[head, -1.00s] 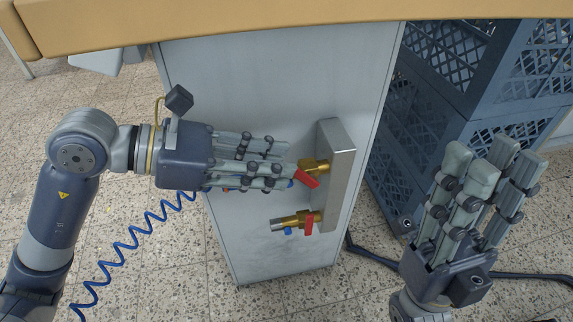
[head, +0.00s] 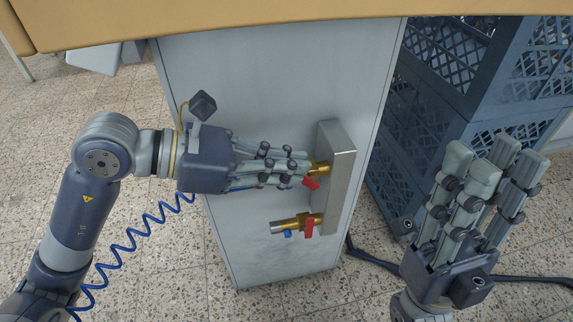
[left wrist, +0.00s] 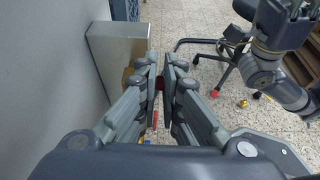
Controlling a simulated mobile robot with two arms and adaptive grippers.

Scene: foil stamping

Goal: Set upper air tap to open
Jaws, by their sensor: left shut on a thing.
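The upper air tap (head: 321,167) is a brass valve with a red lever (head: 311,183), fixed to a grey metal block (head: 337,175) on a cabinet side. My left gripper (head: 302,169) comes in from the left and its fingers are closed around the upper tap, hiding most of its body. The red lever shows just below the fingertips, tilted. In the left wrist view the fingers (left wrist: 166,68) meet with a bit of dark red between them. The lower air tap (head: 297,222), with its red lever hanging down, is free below. My right gripper (head: 492,160) is open and empty at the right.
The pale cabinet (head: 262,70) stands under a tan tabletop (head: 250,22). Blue crates (head: 430,110) are stacked to the right. A coiled blue hose (head: 135,232) runs below my left arm. A dark floor bar (head: 375,257) lies at the cabinet's foot.

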